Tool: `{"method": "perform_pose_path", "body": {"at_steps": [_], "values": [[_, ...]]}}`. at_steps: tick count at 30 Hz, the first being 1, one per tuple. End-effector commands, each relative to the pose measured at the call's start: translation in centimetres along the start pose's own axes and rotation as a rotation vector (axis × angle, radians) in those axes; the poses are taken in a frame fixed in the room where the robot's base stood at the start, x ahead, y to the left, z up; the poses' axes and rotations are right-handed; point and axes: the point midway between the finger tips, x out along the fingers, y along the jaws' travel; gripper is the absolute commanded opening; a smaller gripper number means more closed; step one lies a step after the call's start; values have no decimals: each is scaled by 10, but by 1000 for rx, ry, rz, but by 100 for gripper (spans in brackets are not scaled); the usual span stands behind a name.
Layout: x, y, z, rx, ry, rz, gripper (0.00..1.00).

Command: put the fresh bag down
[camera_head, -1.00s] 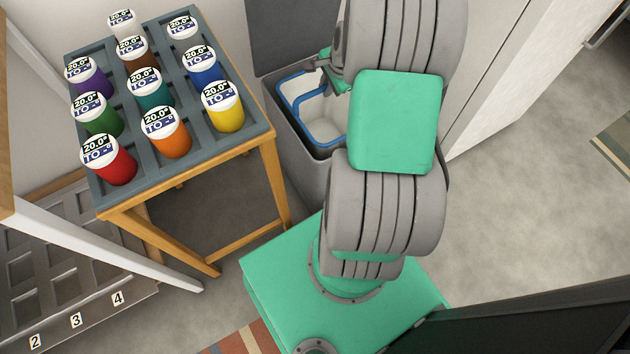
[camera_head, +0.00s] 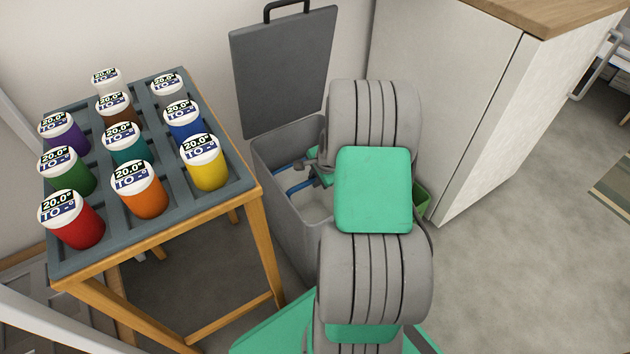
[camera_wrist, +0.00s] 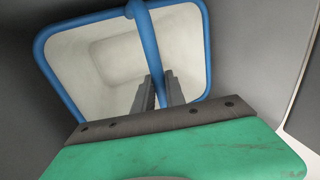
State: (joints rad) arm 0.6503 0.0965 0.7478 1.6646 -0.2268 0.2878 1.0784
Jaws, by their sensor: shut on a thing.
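The fresh bag is a white, open-topped liner with a blue rim and a blue handle. In the head view its white inside (camera_head: 312,206) shows within the grey bin (camera_head: 283,215), partly hidden behind my arm. In the wrist view the bag (camera_wrist: 105,62) fills the middle, with grey bin walls around it. My gripper (camera_wrist: 160,90) is shut on the blue handle, which runs down between its fingers. In the head view my gripper (camera_head: 319,172) is over the bin opening and mostly hidden. I cannot tell whether the bag touches the bin floor.
The bin's grey lid (camera_head: 283,72) stands open at the back. A wooden table (camera_head: 262,215) with several coloured, white-lidded jars stands left of the bin. A white cabinet (camera_head: 450,90) stands right. A small green object (camera_head: 421,195) shows beside my arm.

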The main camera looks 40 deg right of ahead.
Motion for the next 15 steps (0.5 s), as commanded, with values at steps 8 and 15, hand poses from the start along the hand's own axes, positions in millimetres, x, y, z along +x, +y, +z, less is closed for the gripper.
{"method": "perform_pose_path", "body": {"at_steps": [8, 15], "values": [[8, 3, 0, 0, 0, -1, 0], [11, 5, 0, 0, 0, 0, 17]]}}
